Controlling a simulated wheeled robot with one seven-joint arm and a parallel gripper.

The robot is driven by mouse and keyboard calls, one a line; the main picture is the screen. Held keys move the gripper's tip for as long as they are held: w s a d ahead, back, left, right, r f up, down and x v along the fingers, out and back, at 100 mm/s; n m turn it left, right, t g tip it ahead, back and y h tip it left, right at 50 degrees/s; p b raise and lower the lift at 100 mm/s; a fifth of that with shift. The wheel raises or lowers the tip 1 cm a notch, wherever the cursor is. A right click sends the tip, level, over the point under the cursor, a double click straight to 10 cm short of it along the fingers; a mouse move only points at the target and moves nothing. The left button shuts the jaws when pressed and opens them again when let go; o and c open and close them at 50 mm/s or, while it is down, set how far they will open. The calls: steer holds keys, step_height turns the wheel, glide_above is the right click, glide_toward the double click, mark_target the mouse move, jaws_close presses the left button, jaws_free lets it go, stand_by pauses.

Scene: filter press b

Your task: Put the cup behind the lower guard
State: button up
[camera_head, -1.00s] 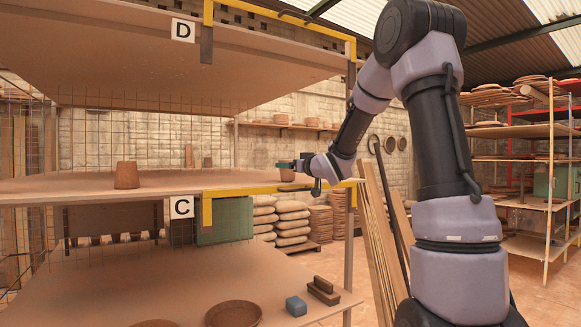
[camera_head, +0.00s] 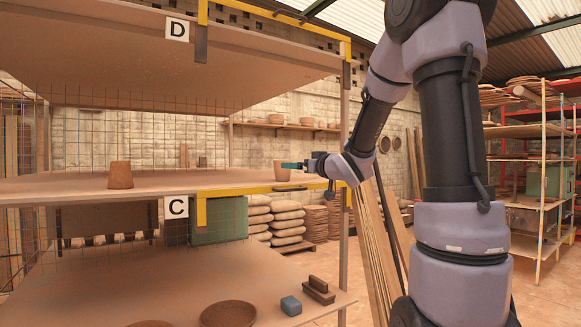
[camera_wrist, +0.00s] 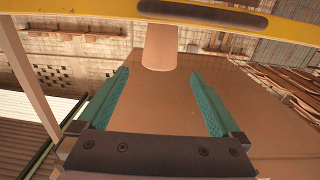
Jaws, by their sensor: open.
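A tan cup (camera_head: 282,172) stands upright on shelf C near its right end, just behind the yellow lower guard (camera_head: 265,188). My gripper (camera_head: 290,166) reaches in from the right over the guard's end. Its teal fingers (camera_wrist: 160,75) are spread with a clear gap and hold nothing. Whether a fingertip touches the cup cannot be told from the head view.
A darker terracotta pot (camera_head: 120,175) stands farther left on shelf C (camera_head: 60,187). An upper yellow guard (camera_head: 285,18) edges shelf D above. Planks lean right of the rack.

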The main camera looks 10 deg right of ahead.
steer(key=s+d+f+m+g+h, duration=0.1)
steer(key=s+d+m+g+h, duration=0.2)
steer(key=s, duration=0.5)
steer(key=s+d+f+m+g+h, duration=0.1)
steer(key=s+d+m+h, duration=0.25)
steer(key=s, duration=0.35)
steer(key=s+a+f+g+y, duration=0.1)
steer(key=s+a+f+g, duration=0.1)
steer(key=s, duration=0.6)
steer(key=s+a+f+m+g+y, duration=0.1)
steer(key=s+a+f+g+y, duration=0.1)
steer(key=s, duration=0.6)
steer(key=a+f+g, duration=0.1)
steer(key=a+g, duration=0.1)
steer(key=a, duration=0.1)
steer(key=shift+s+a, duration=0.3)
steer(key=shift+s, duration=0.1)
steer(key=shift+f, duration=0.1)
steer(key=shift+c, duration=0.3)
